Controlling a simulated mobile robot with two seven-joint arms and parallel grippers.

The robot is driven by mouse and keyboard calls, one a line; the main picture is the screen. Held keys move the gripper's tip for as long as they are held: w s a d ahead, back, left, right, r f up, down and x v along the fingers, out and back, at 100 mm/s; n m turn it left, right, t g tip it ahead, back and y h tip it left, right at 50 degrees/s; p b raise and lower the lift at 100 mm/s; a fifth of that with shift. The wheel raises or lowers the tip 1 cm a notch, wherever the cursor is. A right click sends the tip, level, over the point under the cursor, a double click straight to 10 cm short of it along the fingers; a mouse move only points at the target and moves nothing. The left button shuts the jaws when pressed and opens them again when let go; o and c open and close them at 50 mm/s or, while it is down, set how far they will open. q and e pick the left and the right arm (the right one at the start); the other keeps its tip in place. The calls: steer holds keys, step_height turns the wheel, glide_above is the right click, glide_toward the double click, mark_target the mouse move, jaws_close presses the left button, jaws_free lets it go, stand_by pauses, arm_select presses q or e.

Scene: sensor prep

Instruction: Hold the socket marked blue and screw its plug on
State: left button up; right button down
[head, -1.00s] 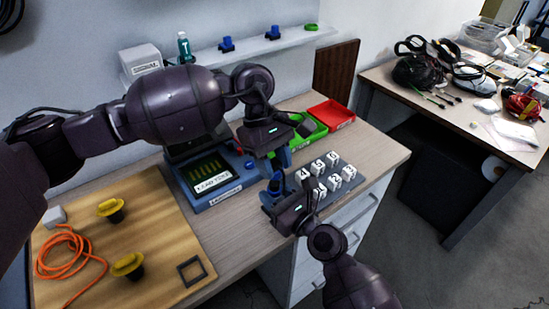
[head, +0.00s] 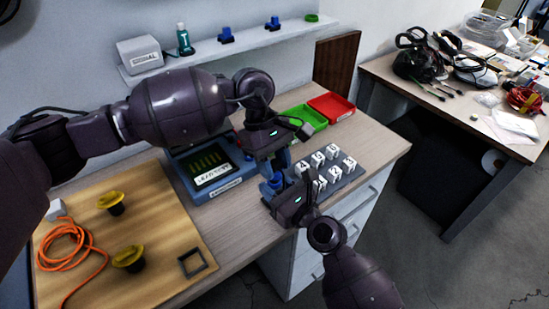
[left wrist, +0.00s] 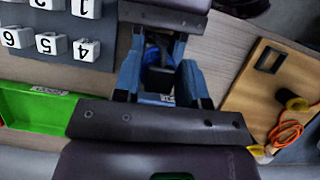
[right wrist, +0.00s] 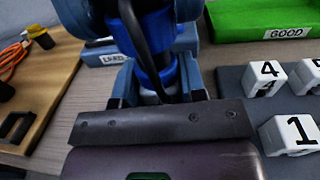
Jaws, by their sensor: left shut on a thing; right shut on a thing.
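My left gripper (head: 281,160) points down from above, shut on the blue plug, which its fingers mostly hide in the head view. My right gripper (head: 275,193) is just below it, shut on the blue socket (right wrist: 150,80), whose round blue body shows between the fingers in the right wrist view. A dark cable (right wrist: 136,40) runs down in front of it. In the left wrist view, blue parts (left wrist: 155,85) and the cable sit between the fingers. Plug and socket are in line, close together. How far the thread is engaged cannot be seen.
A grey block with numbered white cubes (head: 333,152) stands close right of the grippers. A wooden board (head: 160,245) holds yellow parts (head: 129,258) and an orange cable (head: 65,255).

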arm_select(q)
steer(key=shift+f, duration=0.65)
stand_by(0.7)
steer(key=m+y, duration=0.1)
steer(key=m, duration=0.3)
steer(key=shift+d+m+g+y, duration=0.1)
steer(key=shift+m+g+y, duration=0.2)
steer(key=shift+m+y, duration=0.1)
steer(key=m+y, duration=0.2)
steer(key=m, duration=0.3)
steer(key=shift+m, duration=0.4)
steer(key=m+y, duration=0.1)
steer(key=m, duration=0.2)
steer(key=m+y, duration=0.1)
steer(key=m, duration=0.2)
steer(key=shift+t, duration=0.4)
steer(key=m+t, duration=0.1)
steer(key=m, duration=0.2)
steer(key=m+t+y, duration=0.1)
steer(key=m, duration=0.2)
steer(key=shift+y, duration=0.3)
steer(key=o, duration=0.9)
